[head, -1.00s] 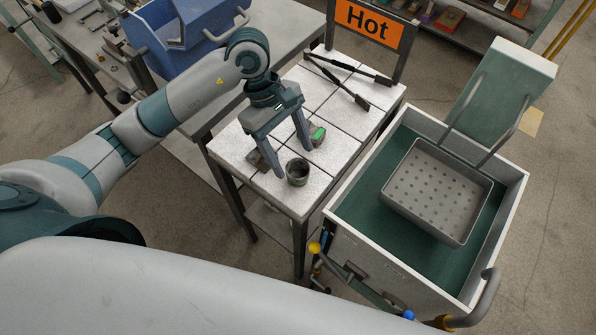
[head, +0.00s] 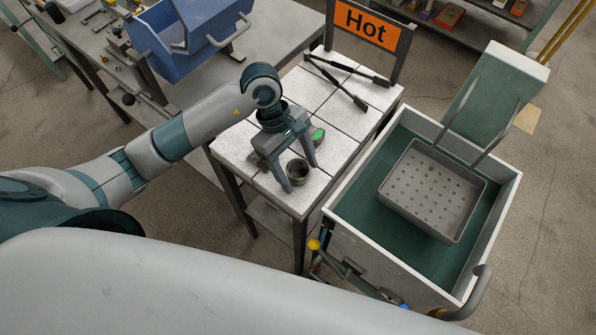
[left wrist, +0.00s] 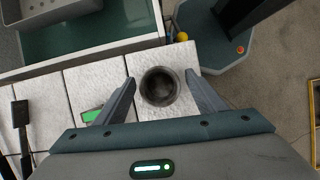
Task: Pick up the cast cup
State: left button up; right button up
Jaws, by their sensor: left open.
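The cast cup (head: 298,172) is a small, dark grey, round cup standing upright near the front corner of the white-tiled table (head: 238,145). In the left wrist view the cup (left wrist: 160,87) shows its open mouth, with one finger on each side. My left gripper (head: 301,178) is open and points down over the cup, its fingers straddling it. Gaps show between the cup and both fingers in the left wrist view (left wrist: 161,78). My right gripper is not in view.
A green-topped item (head: 318,135) lies on the tiles just behind the gripper. Black-handled tools (head: 345,85) lie farther back, below the orange Hot sign (head: 366,25). A tank (head: 360,205) with a perforated basket (head: 432,190) stands at the right, a blue bin (head: 190,40) at upper left.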

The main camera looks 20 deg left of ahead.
aim_at(298, 161)
pick_arm(q)
jog(key=c, duration=1.2)
jog(key=shift+o, duration=0.2)
jog(key=shift+r, duration=0.1)
jog(key=shift+r+b, duration=0.6)
jog(key=shift+r, duration=0.15)
notch_tip(298, 161, up, 2)
jog(key=shift+r+b, duration=0.15)
jog(key=shift+b, duration=0.5)
jog(key=s+r+p, duration=0.1)
jog(key=s+r, duration=0.2)
jog(key=s, duration=0.2)
jog(key=s+d+r+p, duration=0.1)
jog(key=s+r+p, duration=0.1)
jog(key=s+r, duration=0.2)
jog(key=s, duration=0.2)
jog(key=shift+s, duration=0.3)
jog(key=shift+d, duration=0.1)
